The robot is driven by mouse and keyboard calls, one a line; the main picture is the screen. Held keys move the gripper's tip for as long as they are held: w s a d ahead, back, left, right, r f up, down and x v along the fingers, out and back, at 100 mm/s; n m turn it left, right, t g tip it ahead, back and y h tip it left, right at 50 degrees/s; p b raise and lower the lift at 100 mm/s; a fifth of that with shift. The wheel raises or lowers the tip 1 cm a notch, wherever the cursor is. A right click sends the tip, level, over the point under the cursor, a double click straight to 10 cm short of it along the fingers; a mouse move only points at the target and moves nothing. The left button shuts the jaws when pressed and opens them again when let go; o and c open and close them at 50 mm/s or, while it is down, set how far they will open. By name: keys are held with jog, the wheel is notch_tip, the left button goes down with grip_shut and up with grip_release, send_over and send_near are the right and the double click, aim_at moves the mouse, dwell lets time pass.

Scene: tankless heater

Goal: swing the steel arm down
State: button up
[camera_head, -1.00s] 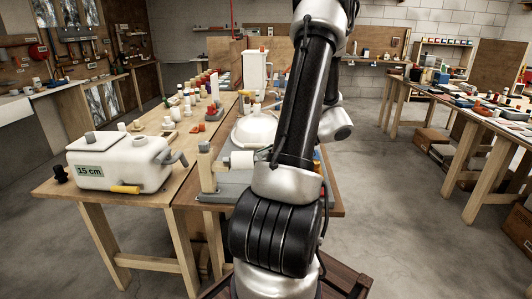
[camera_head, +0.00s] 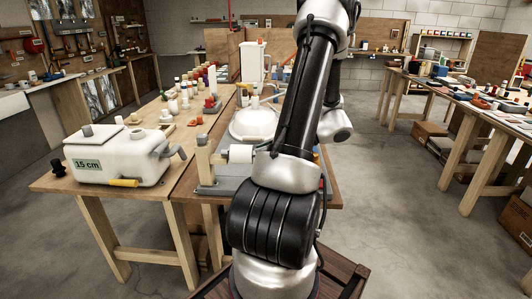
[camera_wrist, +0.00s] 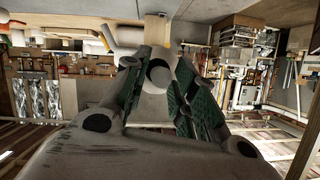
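A white tank labelled 15 cm (camera_head: 112,160) stands on the wooden table at left. A grey metal-looking arm (camera_head: 176,153) sticks out from its right side, angled upward; I cannot tell for sure that it is the steel arm. A yellow handle (camera_head: 124,183) is low on its front. My gripper (camera_wrist: 160,68) shows in the wrist view with its green-padded fingers spread apart. A grey rounded end (camera_wrist: 158,75) appears between them; I cannot tell whether it touches a finger. In the head view my gripper is hidden behind my own arm.
A wooden post (camera_head: 204,158) with a white roll (camera_head: 240,153) stands on a grey base near the table's front edge. A white dome (camera_head: 255,122) and several bottles and small fittings are behind. Another table (camera_head: 470,97) is at right, with open floor between.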

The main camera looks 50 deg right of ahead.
jog(key=shift+o, duration=0.6)
jog(key=v, duration=1.2)
jog(key=s+a+f+m+g+h, duration=0.1)
jog(key=s+a+f+m+g, duration=0.3)
jog(key=m, duration=0.7)
jog(key=a+r+m+g+h, duration=0.1)
jog(key=a+r+m+g, duration=0.1)
jog(key=a+m+g, duration=0.1)
jog(key=w+a+r+n+h, duration=0.2)
jog(key=a+r, duration=0.5)
jog(key=a, duration=0.4)
jog(key=w+a+r+n+t+h, duration=0.1)
jog(key=w+a+r+n+h, duration=0.2)
jog(key=a, duration=0.8)
notch_tip(320, 180, up, 4)
jog(key=n+h, duration=0.2)
jog(key=n, duration=0.1)
